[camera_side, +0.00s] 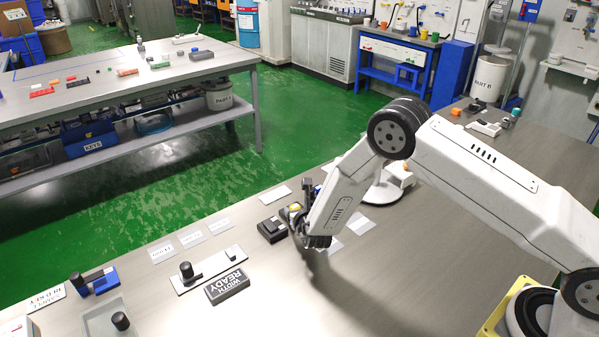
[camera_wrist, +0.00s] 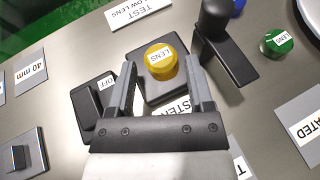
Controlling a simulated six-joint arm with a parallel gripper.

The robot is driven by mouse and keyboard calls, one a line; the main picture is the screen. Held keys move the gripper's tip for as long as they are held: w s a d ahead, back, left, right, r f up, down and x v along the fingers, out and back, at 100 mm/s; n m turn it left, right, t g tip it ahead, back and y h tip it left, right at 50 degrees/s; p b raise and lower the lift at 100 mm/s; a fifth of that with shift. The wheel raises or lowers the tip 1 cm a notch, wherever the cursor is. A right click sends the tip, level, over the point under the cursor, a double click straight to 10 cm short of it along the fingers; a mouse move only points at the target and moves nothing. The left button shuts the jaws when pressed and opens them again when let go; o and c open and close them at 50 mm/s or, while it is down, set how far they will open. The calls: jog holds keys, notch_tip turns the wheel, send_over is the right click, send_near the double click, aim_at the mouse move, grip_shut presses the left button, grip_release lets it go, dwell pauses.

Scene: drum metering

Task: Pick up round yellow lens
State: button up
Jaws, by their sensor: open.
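The round yellow lens (camera_wrist: 160,59), labelled "LENS", sits on a dark block in the wrist view. In the side view a small part of the yellow lens (camera_side: 295,207) shows beside my gripper. My gripper (camera_wrist: 162,75) is open, with one finger to the left of the lens and one to the right, close to it. Nothing is held. I cannot tell from these frames whether either finger touches the lens.
A black block marked "OFF" (camera_wrist: 92,104) is left of the fingers. A dark stand with a knob (camera_wrist: 222,50) is close on the right, with a green lens (camera_wrist: 276,41) beyond it.

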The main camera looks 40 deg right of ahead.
jog(key=shift+x, duration=1.1)
grip_shut()
